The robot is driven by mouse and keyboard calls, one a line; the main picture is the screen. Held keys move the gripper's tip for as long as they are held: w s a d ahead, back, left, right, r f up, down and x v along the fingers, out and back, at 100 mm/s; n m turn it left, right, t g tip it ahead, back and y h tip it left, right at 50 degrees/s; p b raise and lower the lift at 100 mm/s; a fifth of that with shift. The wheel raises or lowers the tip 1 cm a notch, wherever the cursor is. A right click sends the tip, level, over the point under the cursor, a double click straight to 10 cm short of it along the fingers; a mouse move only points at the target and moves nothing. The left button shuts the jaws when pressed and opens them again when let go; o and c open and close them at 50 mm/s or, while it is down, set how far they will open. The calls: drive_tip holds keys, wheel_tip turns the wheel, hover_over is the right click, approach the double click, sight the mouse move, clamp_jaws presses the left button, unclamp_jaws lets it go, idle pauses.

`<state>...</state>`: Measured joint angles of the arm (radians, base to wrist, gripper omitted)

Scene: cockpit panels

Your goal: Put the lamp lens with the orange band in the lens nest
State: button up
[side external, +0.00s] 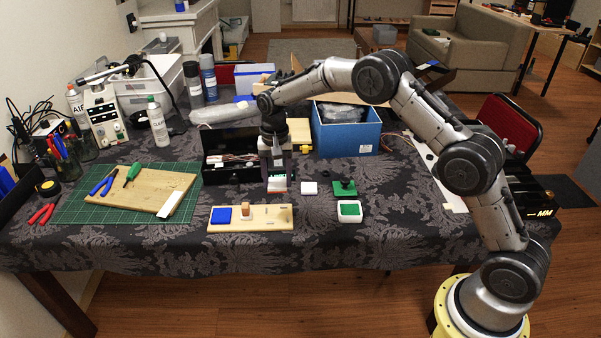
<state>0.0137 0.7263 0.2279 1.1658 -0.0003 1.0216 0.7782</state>
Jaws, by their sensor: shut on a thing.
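My gripper (277,183) points down over the dark tablecloth, just behind the wooden board, and is shut on a small piece (277,189) that shows pale with a reddish part and some green near it. The fingers partly hide it, and I cannot make out an orange band. The wooden board (264,226) lies at the front of the table; on it are a blue square (221,215), a small orange-tan block (247,210) and small pegs at the right end. I cannot tell which fixture is the lens nest.
Right of my gripper are a white block (309,188), a green plate with a black knob (344,188) and a white-rimmed green piece (349,211). Behind stand an open black toolbox (228,178) and a blue box (348,139). A cutting mat (90,208) with tools lies left.

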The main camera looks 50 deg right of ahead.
sight(277, 216)
drive_tip(key=shift+s+a+f, duration=0.1)
drive_tip(key=shift+a+f, duration=0.2)
drive_tip(key=shift+f, duration=0.35)
drive_tip(key=shift+a+f, duration=0.25)
drive_tip(key=shift+f, duration=3.4)
drive_tip(key=shift+f, duration=0.2)
drive_tip(key=o, duration=1.4)
drive_tip(key=shift+o, duration=0.4)
drive_tip(key=shift+r, duration=3.5)
